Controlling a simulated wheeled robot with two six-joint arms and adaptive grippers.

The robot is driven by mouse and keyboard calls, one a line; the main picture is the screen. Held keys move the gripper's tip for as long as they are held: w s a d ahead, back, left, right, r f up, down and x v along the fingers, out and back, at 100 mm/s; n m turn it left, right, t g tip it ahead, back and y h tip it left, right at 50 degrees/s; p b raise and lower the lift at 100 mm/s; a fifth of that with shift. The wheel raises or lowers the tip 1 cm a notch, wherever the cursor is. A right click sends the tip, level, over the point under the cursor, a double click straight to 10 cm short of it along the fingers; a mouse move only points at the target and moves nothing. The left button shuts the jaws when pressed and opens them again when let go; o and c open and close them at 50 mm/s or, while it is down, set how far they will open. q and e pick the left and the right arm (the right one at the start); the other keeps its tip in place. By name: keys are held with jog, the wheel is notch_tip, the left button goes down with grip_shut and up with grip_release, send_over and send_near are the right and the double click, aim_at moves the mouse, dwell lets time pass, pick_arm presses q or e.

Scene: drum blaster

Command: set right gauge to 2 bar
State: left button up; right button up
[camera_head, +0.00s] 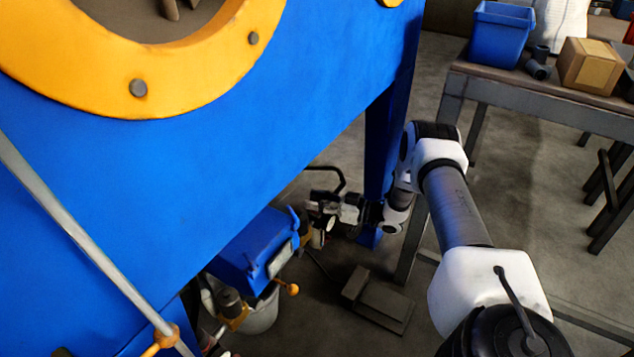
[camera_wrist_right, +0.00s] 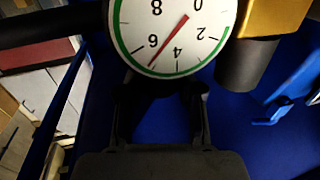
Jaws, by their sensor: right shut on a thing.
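The gauge (camera_wrist_right: 170,28) shows upside down at the top of the right wrist view, with a white face, a green arc and a red needle. Its needle points between 4 and 6, near 5. My right gripper (camera_wrist_right: 160,112) is just below the dial in that view, its fingers closed around a dark knob (camera_wrist_right: 160,92) that is mostly in shadow. In the head view my right gripper (camera_head: 322,212) reaches under the big blue machine, beside a blue box (camera_head: 252,250). The gauge face cannot be made out there. My left gripper is not in view.
The blue machine (camera_head: 200,160) with an orange ring fills the left. A blue leg (camera_head: 386,130) stands close to my right arm. A workbench (camera_head: 530,92) with a blue bin (camera_head: 498,35) and a carton (camera_head: 590,65) is at right. A pedal (camera_head: 385,303) lies on the floor.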

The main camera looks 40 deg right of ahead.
aim_at(317, 198)
jog(key=n+g+y, duration=0.1)
jog(key=n+g+y+b, duration=0.1)
jog(key=y, duration=0.1)
jog(key=shift+f+n, duration=0.2)
jog(key=shift+n, duration=0.1)
jog(key=shift+r+n+g+y+b, duration=0.1)
jog(key=shift+n+g+y+b, duration=0.95)
jog(key=shift+g, duration=0.35)
jog(key=shift+y, duration=0.25)
jog(key=o, duration=1.2)
jog(key=shift+r, duration=0.2)
notch_tip(317, 198, up, 10)
jog(key=shift+f, duration=0.15)
